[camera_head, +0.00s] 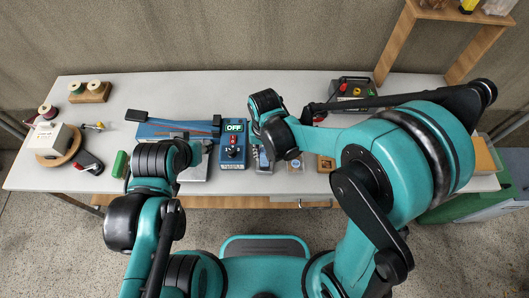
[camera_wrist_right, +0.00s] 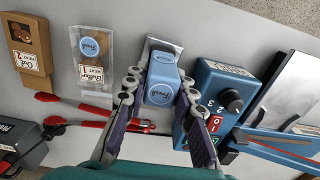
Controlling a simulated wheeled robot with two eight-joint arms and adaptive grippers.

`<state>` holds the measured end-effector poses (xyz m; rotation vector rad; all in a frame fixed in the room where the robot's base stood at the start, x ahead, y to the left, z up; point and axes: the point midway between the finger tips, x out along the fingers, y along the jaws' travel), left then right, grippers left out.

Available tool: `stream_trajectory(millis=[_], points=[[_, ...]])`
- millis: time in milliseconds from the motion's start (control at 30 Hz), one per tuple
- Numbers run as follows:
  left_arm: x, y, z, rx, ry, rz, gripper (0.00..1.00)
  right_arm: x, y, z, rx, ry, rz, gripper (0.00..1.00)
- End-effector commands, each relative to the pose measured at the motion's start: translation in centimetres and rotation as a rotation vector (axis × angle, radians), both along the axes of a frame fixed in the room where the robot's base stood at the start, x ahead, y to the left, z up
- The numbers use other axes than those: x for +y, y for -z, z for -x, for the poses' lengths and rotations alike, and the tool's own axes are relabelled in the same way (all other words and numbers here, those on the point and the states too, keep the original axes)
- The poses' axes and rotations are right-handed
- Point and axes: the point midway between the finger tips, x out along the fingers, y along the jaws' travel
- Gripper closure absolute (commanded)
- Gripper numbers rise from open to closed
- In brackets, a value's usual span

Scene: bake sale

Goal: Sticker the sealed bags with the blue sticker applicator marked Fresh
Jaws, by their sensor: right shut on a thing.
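My right gripper (camera_wrist_right: 160,78) is shut on the blue sticker applicator (camera_wrist_right: 161,92), which bears a round Fresh label, in the right wrist view. A pale grey, flat piece (camera_wrist_right: 152,47) shows behind the applicator; I cannot tell whether they touch. Beside it lies a clear bag (camera_wrist_right: 78,42) with brown contents, a Butter 1 label and a round blue Fresh sticker. Further left is a brown pack (camera_wrist_right: 24,33) labelled Oat 2, with no blue sticker visible. In the head view the right fingertips are hidden by the arm. My left wrist (camera_head: 182,152) shows there, its fingers hidden.
A blue sealer (camera_head: 233,150) with an OFF display and a dial stands just left of my right gripper. Red-handled tongs (camera_wrist_right: 75,105) lie near the bags. A black device (camera_head: 350,88) stands behind.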

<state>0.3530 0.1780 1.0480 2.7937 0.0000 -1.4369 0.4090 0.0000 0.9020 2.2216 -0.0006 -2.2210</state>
Motion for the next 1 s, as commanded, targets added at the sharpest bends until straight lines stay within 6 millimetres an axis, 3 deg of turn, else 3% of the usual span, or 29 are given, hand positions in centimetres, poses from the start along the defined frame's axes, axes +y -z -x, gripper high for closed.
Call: stream_trajectory(millis=[1000], points=[[0.0,0.9,0.0,0.000,0.000,0.000,0.60,0.0,1.0,0.0,0.000,0.000,0.000,1.00]])
